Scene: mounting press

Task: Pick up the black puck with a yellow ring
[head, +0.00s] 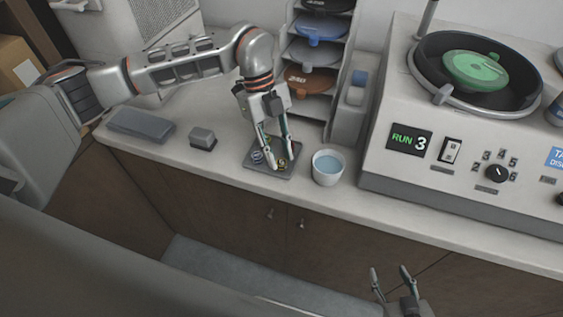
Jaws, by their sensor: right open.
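The small black puck with a yellow ring (282,163) is at the dark tray (256,171) on the counter. My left gripper (281,167) points down over the tray, with its two fingertips on either side of this puck. The fingers are apart, but I cannot tell whether they touch the puck. Another small dark puck with a pale ring (257,155) sits on the tray just left of the fingers. The fingers partly hide the tray. My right gripper (391,270) is open and empty, low in front of the counter.
A white cup of bluish liquid (328,167) stands close right of the tray. A grey block (202,138) and a flat grey slab (141,125) lie left. A disc rack (311,100) stands behind, and the large press machine (460,130) fills the right.

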